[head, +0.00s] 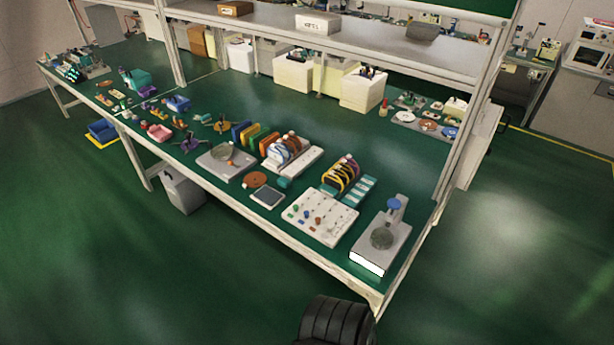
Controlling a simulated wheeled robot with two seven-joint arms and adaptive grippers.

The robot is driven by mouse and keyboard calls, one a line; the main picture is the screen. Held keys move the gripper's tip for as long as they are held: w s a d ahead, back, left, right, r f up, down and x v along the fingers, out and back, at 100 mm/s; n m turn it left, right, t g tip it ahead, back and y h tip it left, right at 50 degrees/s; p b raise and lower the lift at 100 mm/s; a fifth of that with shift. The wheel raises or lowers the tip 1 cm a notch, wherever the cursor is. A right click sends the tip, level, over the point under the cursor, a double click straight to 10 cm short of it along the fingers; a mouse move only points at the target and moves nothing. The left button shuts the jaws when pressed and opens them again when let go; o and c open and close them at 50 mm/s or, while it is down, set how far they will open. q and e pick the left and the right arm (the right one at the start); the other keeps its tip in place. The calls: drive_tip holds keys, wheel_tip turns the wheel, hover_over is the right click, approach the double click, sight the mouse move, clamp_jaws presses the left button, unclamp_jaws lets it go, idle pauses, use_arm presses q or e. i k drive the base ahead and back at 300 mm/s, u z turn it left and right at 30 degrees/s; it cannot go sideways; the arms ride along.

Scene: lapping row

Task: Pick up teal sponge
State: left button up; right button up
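A small teal block (284,183) that may be the teal sponge lies on the green workbench (300,95), in front of a white stand with discs. It is too small in the head view to be sure what it is. Other teal things are a box (137,80) at the far left and a slotted piece (358,191) right of centre. Neither of my grippers shows in the head view.
Near the block are a brown disc (257,179), a dark tablet-like plate (268,197), and a white pegboard (318,217). A grey machine with a blue knob (393,204) stands at the right end. Cream bins (362,92) line the back.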

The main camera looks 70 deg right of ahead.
sight(283, 182)
drive_tip(key=z, duration=0.9)
drive_tip(key=i, duration=1)
drive_tip(key=z, duration=2.05)
drive_tip(key=i, duration=1.1)
drive_tip(key=z, duration=0.55)
